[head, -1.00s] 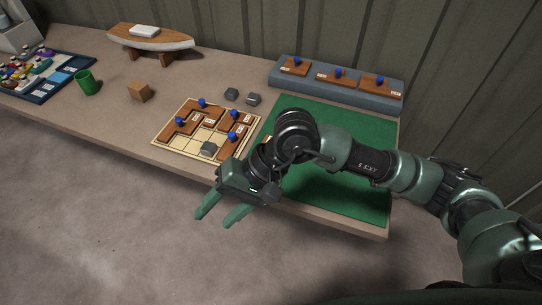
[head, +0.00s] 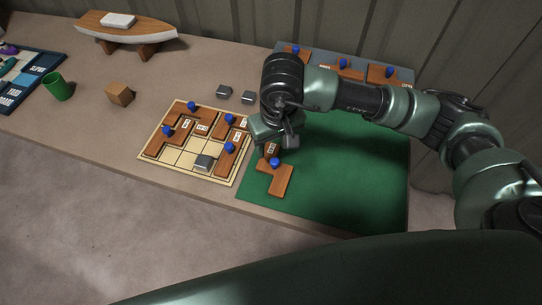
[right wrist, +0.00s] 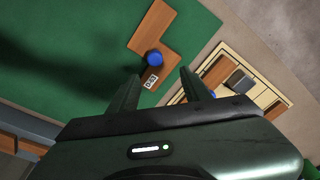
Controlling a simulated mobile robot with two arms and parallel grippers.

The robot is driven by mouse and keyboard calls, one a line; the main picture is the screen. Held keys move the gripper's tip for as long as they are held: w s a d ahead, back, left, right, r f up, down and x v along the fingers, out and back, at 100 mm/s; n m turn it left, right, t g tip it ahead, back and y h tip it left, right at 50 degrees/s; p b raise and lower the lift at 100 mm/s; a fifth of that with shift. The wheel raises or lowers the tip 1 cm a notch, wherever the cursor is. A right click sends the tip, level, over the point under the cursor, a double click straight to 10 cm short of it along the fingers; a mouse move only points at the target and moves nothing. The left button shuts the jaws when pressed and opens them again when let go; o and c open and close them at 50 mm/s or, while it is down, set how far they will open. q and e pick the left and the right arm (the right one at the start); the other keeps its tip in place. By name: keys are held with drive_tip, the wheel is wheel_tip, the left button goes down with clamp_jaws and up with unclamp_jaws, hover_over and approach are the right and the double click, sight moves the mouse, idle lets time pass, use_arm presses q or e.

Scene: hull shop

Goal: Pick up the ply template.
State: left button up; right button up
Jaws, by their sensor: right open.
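A brown wooden template (head: 278,178) with a blue knob and a white label lies flat on the green mat (head: 350,170), near the mat's left edge. In the right wrist view the template (right wrist: 168,35) lies ahead of the fingertips, its label close to the gap between them. My right gripper (head: 272,138) is above the template's far end in the head view and partly hides it. In the right wrist view the right gripper (right wrist: 160,78) is open, with nothing held between its fingers. My left gripper is out of view.
A light tray (head: 170,158) left of the mat holds several knobbed brown pieces and a grey block (head: 204,162). Two grey blocks (head: 224,92) lie behind it. A grey rack (head: 318,53) with knobbed pieces stands at the back. A wooden cube (head: 119,94), green cup (head: 58,87) and boat model (head: 125,32) are left.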

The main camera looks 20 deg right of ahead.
sight(275, 161)
drive_tip(key=f, duration=0.1)
drive_tip(key=f+p, duration=0.1)
drive_tip(key=s, duration=0.1)
drive_tip(key=shift+d+f, duration=0.25)
drive_tip(key=shift+f, duration=0.15)
drive_tip(key=f, duration=0.1)
drive_tip(key=f+p, duration=0.1)
drive_tip(key=shift+w+d+f, duration=0.1)
drive_tip(key=shift+w+f, duration=0.15)
drive_tip(key=shift+f, duration=0.05)
drive_tip(key=shift+w+f, duration=0.2)
drive_tip(key=shift+f, duration=0.4)
drive_tip(key=c, duration=0.9)
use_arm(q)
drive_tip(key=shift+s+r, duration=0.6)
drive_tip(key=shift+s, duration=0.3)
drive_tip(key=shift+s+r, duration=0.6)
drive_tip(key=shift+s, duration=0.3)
use_arm(e)
clamp_jaws()
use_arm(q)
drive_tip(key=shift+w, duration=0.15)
